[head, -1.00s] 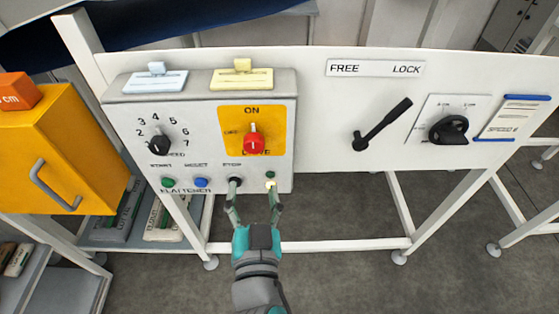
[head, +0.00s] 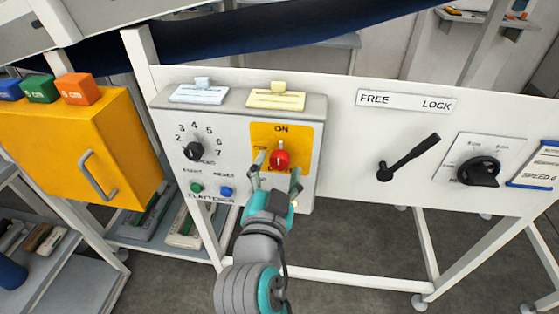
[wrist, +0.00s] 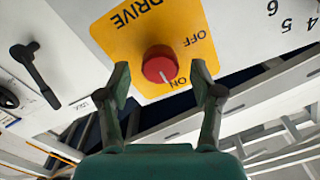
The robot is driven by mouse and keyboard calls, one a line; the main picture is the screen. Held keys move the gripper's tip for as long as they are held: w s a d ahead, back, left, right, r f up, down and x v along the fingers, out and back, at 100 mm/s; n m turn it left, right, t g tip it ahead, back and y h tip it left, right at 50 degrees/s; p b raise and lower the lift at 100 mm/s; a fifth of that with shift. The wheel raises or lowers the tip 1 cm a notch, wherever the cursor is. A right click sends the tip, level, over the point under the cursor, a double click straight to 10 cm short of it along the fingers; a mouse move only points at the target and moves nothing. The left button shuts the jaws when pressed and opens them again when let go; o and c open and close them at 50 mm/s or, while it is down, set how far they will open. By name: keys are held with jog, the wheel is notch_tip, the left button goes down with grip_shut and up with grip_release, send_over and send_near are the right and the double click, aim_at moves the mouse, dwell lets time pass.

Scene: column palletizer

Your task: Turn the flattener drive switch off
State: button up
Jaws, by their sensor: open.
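The flattener drive switch is a red round knob (head: 281,160) on a yellow plate (head: 301,134) on the grey flattener control box. Its white mark points toward the ON label at the top; OFF is on the left. In the wrist view the picture is turned over, and the red knob (wrist: 160,65) has its mark toward ON. My gripper (head: 277,173) is open in front of the knob, one finger to each side. The gripper in the wrist view (wrist: 160,82) shows no finger touching the knob. The fingers hide part of the DRIVE label and the lower buttons.
A black speed dial (head: 193,151) and green (head: 196,188) and blue (head: 228,191) buttons sit left of the switch. A black FREE/LOCK lever (head: 408,157) and another black dial (head: 479,171) are right. A yellow cabinet (head: 125,135) stands left.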

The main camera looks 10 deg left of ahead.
jog(key=shift+w, duration=1.2)
jog(key=c, duration=1.2)
jog(key=shift+o, duration=0.2)
